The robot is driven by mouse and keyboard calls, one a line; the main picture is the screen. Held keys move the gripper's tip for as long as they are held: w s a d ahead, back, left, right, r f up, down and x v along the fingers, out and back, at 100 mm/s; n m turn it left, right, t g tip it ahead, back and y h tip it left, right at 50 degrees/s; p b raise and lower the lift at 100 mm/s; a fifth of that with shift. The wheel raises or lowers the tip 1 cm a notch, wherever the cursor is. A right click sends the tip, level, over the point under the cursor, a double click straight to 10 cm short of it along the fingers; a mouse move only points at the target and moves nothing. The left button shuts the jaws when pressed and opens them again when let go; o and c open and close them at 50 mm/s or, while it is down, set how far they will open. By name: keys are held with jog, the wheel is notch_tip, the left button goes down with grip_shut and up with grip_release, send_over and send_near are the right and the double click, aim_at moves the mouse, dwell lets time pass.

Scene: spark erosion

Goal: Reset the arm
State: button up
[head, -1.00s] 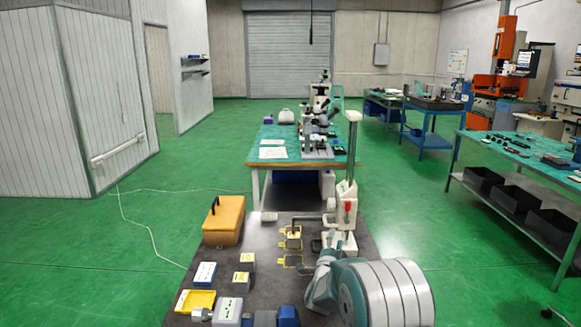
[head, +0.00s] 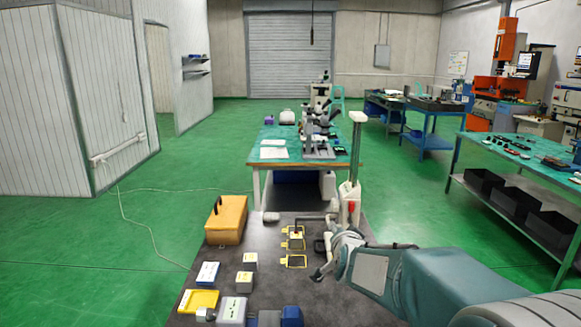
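My arm (head: 430,283) reaches in from the lower right of the head view. Its end, my gripper (head: 318,274), is over the right part of the dark workbench (head: 262,278), beside the white stand (head: 349,205). The fingers are small and partly hidden by the wrist, so I cannot tell whether they are open or shut. I see no object held in them.
On the dark bench are an orange case (head: 226,222), a yellow tray (head: 199,301), small boxes (head: 244,280) and yellow-framed parts (head: 295,261). A teal-topped table (head: 275,142) with microscopes stands behind. Green floor (head: 90,245) is open at the left.

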jog(key=s+d+f+n+g, duration=0.1)
jog(key=s+n+g, duration=0.3)
jog(key=s, duration=1.4)
jog(key=s+d+f+n+g, duration=0.2)
jog(key=s+n+g, duration=0.2)
jog(key=s, duration=1.4)
jog(key=shift+s+d+g, duration=0.35)
jog(key=shift+g, duration=0.35)
